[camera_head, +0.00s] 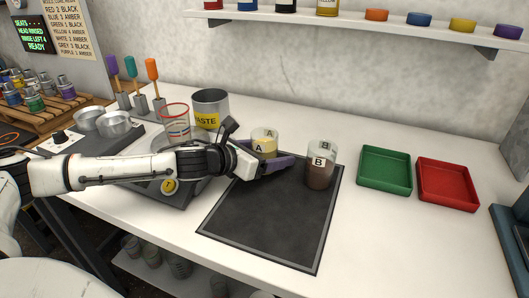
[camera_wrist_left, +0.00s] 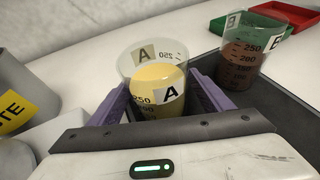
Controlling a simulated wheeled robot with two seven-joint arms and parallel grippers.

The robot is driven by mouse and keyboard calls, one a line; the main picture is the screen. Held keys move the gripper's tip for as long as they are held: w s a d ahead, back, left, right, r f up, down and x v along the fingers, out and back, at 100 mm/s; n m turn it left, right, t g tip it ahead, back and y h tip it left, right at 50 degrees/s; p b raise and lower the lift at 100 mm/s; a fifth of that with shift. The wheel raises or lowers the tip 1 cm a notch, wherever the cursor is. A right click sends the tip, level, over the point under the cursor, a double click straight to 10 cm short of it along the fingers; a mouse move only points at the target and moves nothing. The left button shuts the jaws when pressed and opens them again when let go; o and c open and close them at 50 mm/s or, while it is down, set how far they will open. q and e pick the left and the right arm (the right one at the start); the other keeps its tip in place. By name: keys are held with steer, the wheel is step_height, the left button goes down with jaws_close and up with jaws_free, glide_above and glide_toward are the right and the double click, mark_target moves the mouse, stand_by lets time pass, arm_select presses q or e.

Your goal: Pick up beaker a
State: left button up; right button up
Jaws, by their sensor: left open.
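Beaker A (camera_head: 264,141) is a clear beaker with yellow contents and an "A" label. It stands at the back left part of the dark mat (camera_head: 262,226). My left gripper (camera_head: 268,163) is open, with its purple fingers at the beaker. In the left wrist view, beaker A (camera_wrist_left: 158,80) stands between the two open fingers, one on each side. Whether they touch it I cannot tell. Its lower part is hidden by the gripper. Beaker B (camera_head: 320,166), with dark brown contents, stands to the right on the mat. My right gripper is not in view.
A grey waste can (camera_head: 211,105) and a red-rimmed clear beaker (camera_head: 174,120) stand behind my left arm. A green tray (camera_head: 385,168) and a red tray (camera_head: 447,185) lie to the right. The front of the mat is clear.

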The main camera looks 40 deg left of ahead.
arm_select(q)
steer(key=shift+x, duration=0.9)
steer(key=shift+c, duration=0.5)
steer(key=c, duration=1.1)
steer(key=shift+c, duration=0.6)
steer(key=shift+r, duration=0.2)
